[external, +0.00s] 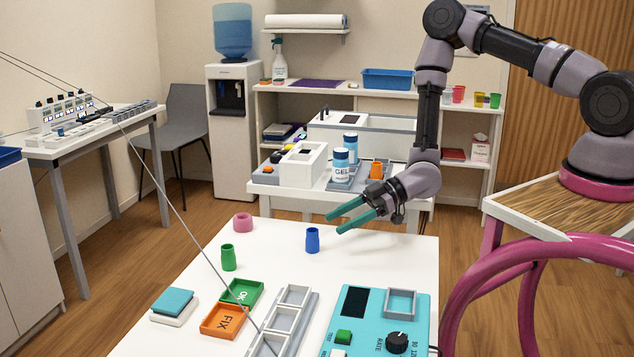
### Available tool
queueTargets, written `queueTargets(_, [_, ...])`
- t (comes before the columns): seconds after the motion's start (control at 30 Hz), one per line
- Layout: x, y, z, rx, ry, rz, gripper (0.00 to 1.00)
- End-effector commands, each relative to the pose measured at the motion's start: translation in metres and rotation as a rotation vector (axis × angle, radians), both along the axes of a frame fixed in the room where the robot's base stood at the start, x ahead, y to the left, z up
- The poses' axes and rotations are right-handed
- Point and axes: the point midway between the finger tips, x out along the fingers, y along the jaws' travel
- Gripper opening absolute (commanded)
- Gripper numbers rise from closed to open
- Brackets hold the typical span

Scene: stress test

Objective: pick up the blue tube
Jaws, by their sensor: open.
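The blue tube (312,240) stands upright on the white table (275,250), near its far side. My gripper (334,222) is open and empty. Its two teal fingers point left and down, and in the picture they lie just right of and slightly above the blue tube. The fingers appear apart from the tube; the exact height and depth between them cannot be told from this one view.
A green tube (228,257) and a pink ring (243,222) stand left of the blue tube. Orange (222,321) and green (242,292) trays, a grey-white rack (290,315) and a teal control box (412,310) sit nearer. A thin cable crosses the view.

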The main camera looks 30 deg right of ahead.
Motion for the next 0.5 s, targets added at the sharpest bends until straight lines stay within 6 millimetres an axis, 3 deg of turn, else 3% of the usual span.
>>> queueTargets(0.27, [0.006, 0.023, -0.012, 0.001, -0.002, 0.003, 0.73])
queueTargets(0.5, [0.018, 0.055, -0.020, 0.002, -0.002, 0.003, 0.73])
